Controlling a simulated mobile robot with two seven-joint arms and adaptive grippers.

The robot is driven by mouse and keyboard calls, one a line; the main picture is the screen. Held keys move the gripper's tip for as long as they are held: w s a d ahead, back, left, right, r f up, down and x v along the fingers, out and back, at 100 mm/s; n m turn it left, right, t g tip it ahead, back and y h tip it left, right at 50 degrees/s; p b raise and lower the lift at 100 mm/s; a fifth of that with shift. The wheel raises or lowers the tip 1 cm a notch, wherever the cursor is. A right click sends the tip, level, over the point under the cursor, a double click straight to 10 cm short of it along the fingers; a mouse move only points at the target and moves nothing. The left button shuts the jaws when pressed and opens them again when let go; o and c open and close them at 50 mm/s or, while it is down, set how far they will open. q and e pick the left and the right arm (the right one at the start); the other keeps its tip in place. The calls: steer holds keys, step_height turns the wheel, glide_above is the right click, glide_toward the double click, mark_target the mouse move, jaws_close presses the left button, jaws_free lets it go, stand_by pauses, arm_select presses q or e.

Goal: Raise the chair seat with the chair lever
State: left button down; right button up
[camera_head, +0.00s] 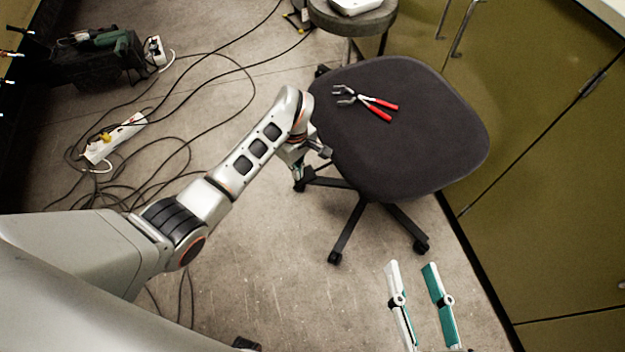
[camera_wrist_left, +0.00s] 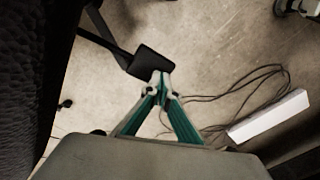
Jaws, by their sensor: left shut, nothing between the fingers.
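The chair seat (camera_head: 430,130) is dark grey and fills the middle right of the head view; its dark edge is at the left of the left wrist view (camera_wrist_left: 25,90). The chair lever (camera_wrist_left: 152,62), a black arm with a flat paddle end, sticks out from under the seat in the left wrist view. My left gripper (camera_head: 320,160) is beside the seat's left edge, shut and empty. In the left wrist view its fingertips (camera_wrist_left: 160,84) meet at the paddle's near edge; I cannot tell if they touch it. My right gripper (camera_head: 411,265) is open and empty, in front of the chair.
Red-handled pliers (camera_head: 370,103) lie on the seat. A round stool (camera_head: 365,22) stands behind the chair. Olive cabinets (camera_head: 560,180) line the right side. Cables and a power strip (camera_head: 115,138) lie on the left floor.

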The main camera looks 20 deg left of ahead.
arm_select(q)
steer(key=shift+w+r+p, duration=0.1)
steer(key=shift+r+p, duration=0.55)
steer(key=shift+r, duration=0.7)
steer(key=shift+r+p, duration=1)
steer(key=shift+r, duration=0.7)
steer(key=shift+f, duration=0.1)
arm_select(e)
step_height(320, 180, up, 7)
steer(key=w+t, duration=0.1)
steer(key=shift+w, duration=0.3)
steer(key=shift+r, duration=0.1)
